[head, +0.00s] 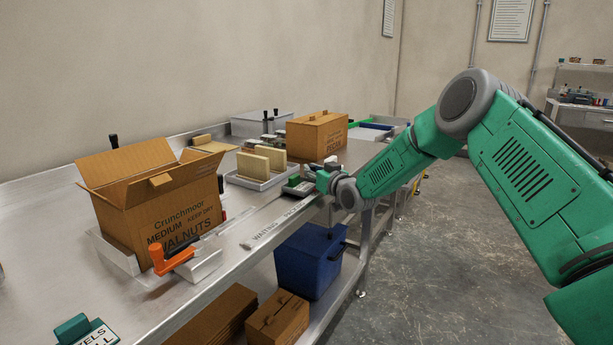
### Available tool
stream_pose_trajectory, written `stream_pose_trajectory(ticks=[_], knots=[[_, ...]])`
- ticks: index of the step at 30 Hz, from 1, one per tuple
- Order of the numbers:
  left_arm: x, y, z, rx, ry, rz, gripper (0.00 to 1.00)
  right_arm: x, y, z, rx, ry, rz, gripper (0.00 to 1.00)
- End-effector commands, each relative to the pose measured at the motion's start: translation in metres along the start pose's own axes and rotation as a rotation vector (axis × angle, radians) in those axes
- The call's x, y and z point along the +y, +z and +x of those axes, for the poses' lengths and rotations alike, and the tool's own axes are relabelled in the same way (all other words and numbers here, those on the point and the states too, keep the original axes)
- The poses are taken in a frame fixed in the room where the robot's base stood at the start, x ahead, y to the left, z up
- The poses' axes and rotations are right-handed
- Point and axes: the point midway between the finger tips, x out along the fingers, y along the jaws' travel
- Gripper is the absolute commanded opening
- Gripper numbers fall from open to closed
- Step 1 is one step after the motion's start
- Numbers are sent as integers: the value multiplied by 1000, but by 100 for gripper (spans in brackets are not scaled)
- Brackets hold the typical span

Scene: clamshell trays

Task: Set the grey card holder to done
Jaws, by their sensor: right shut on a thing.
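My right gripper (322,181) reaches in from the right at the table's front edge. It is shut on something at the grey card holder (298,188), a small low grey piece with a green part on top. The fingers cover the right side of the holder, so the exact grip is hard to see. I cannot read any word on the holder from here. My left gripper is out of view.
An open walnut carton (160,215) stands in a metal fixture with an orange handle (173,260). A white tray (250,183) with tan clamshells is left of the gripper. A closed carton (317,134) stands behind. A blue bin (308,262) is below the table.

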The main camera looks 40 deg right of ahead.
Motion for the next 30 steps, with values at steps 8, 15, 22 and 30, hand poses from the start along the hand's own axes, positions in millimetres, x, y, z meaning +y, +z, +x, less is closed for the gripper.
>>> stream_pose_trajectory(ticks=[8, 15, 22, 30], knots=[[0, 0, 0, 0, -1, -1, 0, 7, -1, -1, 4, 11, 2, 38], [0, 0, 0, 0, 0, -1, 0, 5, -1, -1, 2, 8, 1, 38], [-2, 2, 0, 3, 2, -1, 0, 2, -2, -15, 2, 7, -1, 38], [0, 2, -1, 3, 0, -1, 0, 8, 2, -69, 1, 9, 7, 38]])
